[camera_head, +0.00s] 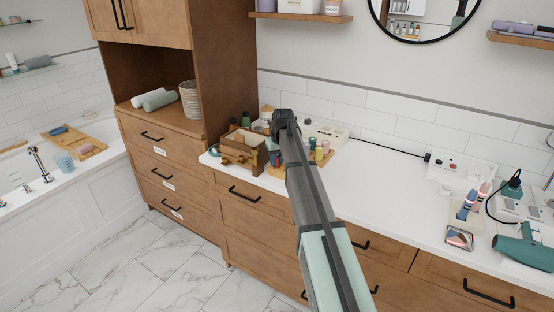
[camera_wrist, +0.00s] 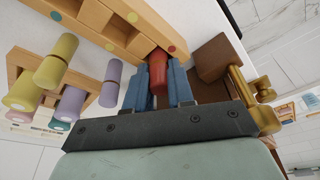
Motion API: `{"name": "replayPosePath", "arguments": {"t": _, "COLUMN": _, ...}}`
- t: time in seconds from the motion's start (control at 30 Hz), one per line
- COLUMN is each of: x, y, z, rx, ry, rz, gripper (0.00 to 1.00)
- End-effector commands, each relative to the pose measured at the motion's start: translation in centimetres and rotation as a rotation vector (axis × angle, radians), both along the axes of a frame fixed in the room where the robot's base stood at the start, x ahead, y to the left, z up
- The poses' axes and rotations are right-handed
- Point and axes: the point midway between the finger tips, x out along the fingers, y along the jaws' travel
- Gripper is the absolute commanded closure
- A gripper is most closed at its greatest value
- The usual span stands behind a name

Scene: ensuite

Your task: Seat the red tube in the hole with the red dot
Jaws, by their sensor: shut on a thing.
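In the wrist view, my gripper (camera_wrist: 159,86) is shut on the red tube (camera_wrist: 158,74), with a blue finger on each side. The tube's far end is at the edge of the wooden rack (camera_wrist: 105,22), close to the red dot (camera_wrist: 172,48). I cannot tell whether it is inside the hole, as the tube's end hides it.
Yellow tubes (camera_wrist: 56,60), purple tubes (camera_wrist: 111,82) and a pink-ended tube stand beside the gripper. A brown block (camera_wrist: 215,57) and a gold fitting (camera_wrist: 255,100) are close on the other side.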

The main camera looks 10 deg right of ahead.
Motion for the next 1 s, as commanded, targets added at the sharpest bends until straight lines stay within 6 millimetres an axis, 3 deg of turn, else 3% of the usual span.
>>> {"name": "replayPosePath", "arguments": {"t": 0.03, "x": 0.0, "y": 0.0, "z": -0.1, "rx": 0.000, "ry": 0.000, "rz": 0.000, "gripper": 1.00}}
{"name": "replayPosePath", "arguments": {"t": 0.07, "x": 0.0, "y": 0.0, "z": -0.1, "rx": 0.000, "ry": 0.000, "rz": 0.000, "gripper": 0.75}}
{"name": "replayPosePath", "arguments": {"t": 0.3, "x": 0.0, "y": 0.0, "z": -0.1, "rx": 0.000, "ry": 0.000, "rz": 0.000, "gripper": 0.52}}
{"name": "replayPosePath", "arguments": {"t": 0.67, "x": -0.1, "y": 0.0, "z": 0.5, "rx": 0.000, "ry": 0.000, "rz": 0.000, "gripper": 0.52}}
{"name": "replayPosePath", "arguments": {"t": 1.0, "x": -1.5, "y": -0.3, "z": 5.8, "rx": 0.000, "ry": -0.002, "rz": 0.000, "gripper": 0.52}}
